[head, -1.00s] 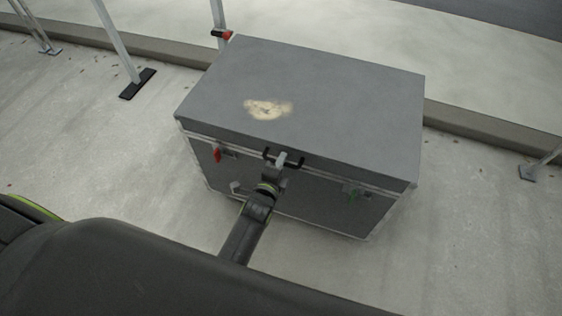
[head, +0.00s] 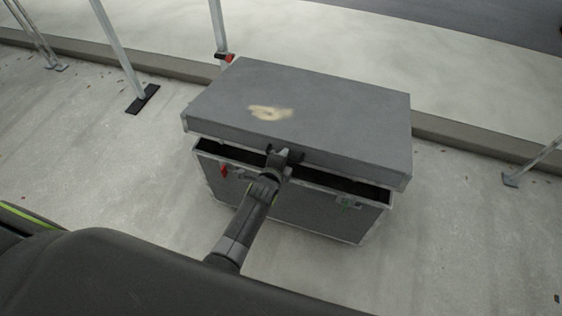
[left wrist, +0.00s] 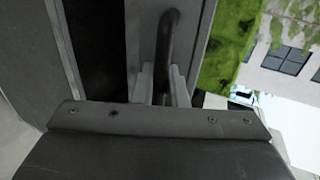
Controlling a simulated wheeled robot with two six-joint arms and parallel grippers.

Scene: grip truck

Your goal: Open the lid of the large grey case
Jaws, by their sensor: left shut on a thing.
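The large grey case (head: 300,208) stands on the pale floor in the head view. Its lid (head: 340,115), with a worn tan patch on top, is raised at the front, and a dark gap shows between lid and body. My left gripper (head: 284,156) is at the black handle on the lid's front edge. In the left wrist view the fingers (left wrist: 162,88) are shut on the dark handle (left wrist: 168,45), with the dark opening to the left. The case's inside is too dark to make out. My right gripper is not in view.
A metal post with a black foot (head: 142,98) stands at the left, another post behind the case, and a metal foot (head: 511,180) at the right. A low curb (head: 465,140) runs behind.

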